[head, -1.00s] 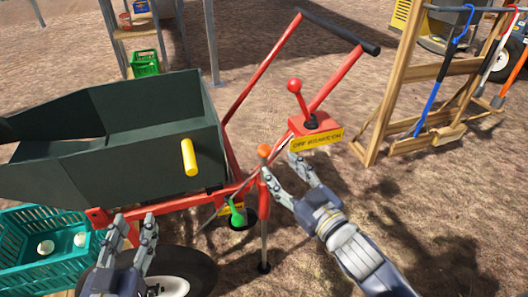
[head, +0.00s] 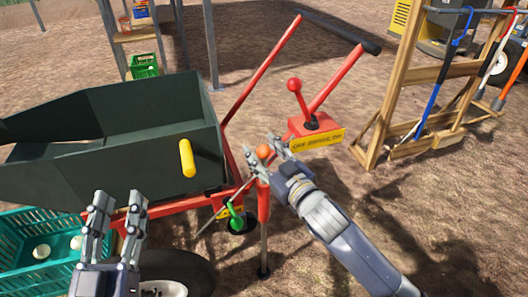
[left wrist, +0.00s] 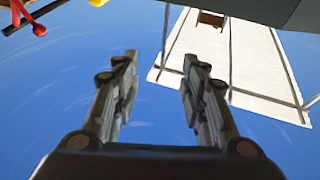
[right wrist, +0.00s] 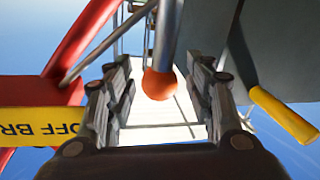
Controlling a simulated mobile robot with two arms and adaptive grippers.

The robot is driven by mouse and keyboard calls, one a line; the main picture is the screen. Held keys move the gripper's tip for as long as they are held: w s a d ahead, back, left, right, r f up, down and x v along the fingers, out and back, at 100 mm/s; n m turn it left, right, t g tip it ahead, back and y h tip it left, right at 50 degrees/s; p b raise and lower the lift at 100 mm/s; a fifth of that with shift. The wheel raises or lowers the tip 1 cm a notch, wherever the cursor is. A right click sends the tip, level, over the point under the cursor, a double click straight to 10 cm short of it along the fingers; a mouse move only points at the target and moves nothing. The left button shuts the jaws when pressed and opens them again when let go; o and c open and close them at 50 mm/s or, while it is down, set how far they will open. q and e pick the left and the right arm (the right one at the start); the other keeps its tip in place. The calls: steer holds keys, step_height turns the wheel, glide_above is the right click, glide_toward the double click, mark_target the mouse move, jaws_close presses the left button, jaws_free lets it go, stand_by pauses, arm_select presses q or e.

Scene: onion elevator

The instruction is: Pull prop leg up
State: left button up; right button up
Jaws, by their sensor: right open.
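The prop leg is a thin grey rod (head: 264,240) with a red upper sleeve (head: 263,203) and an orange ball knob (head: 263,151) on top. It stands upright, its foot on the dirt beside the red frame. My right gripper (head: 265,157) is open with its fingers on either side of the knob. In the right wrist view the orange knob (right wrist: 159,84) sits between the open fingers, with no clear contact. My left gripper (head: 118,205) is open and empty in front of the dark green hopper; the left wrist view shows nothing between its fingers (left wrist: 160,85).
A red brake lever box (head: 316,130) is just right of the knob. A yellow handle (head: 187,158) sticks out of the hopper (head: 110,135). A green lever (head: 236,218) is left of the leg. A teal crate (head: 45,250) is at lower left; a wooden tool rack (head: 385,100) is at right.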

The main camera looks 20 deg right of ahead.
mark_target(264, 146)
steer(key=shift+c, duration=0.3)
jaws_close()
